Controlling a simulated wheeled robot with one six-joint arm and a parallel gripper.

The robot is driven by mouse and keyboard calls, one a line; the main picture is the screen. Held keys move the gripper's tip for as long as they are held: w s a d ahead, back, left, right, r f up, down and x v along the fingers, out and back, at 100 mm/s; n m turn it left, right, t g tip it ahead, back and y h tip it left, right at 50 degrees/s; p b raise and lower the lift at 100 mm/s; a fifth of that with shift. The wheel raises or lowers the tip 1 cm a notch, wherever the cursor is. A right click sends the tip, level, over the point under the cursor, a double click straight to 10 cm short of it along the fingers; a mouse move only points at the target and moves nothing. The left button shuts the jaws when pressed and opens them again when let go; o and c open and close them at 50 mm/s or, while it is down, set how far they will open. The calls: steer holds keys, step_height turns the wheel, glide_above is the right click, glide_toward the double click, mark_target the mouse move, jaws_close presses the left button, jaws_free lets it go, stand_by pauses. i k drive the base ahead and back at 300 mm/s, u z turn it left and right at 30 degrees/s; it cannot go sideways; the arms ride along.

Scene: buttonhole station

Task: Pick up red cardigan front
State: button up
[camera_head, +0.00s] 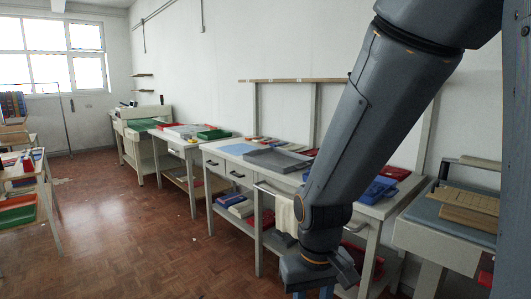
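My arm reaches down across the right half of the view. My gripper (322,290) is at the bottom edge, in front of the workbench, and its fingertips are cut off or too small to judge. I cannot pick out the red cardigan front for certain. Red or dark red items show on the workbench: one by its back edge (309,153) and one at its right end (393,172). Another red thing (362,262) is below the bench, partly behind my arm. My gripper is apart from the items on the bench top.
The workbench (296,181) holds a grey tray (277,160), a blue mat (238,149) and blue trays (377,188). A cream cloth (285,215) hangs on its front rail. More tables stand at the back and right, and a rack (45,192) at left. The wooden floor (150,235) between is clear.

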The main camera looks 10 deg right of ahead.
mark_target(313, 152)
steer(key=u, duration=0.55)
steer(key=i, duration=2.8)
steer(key=z, duration=1.35)
steer(key=i, duration=0.65)
steer(key=z, duration=0.45)
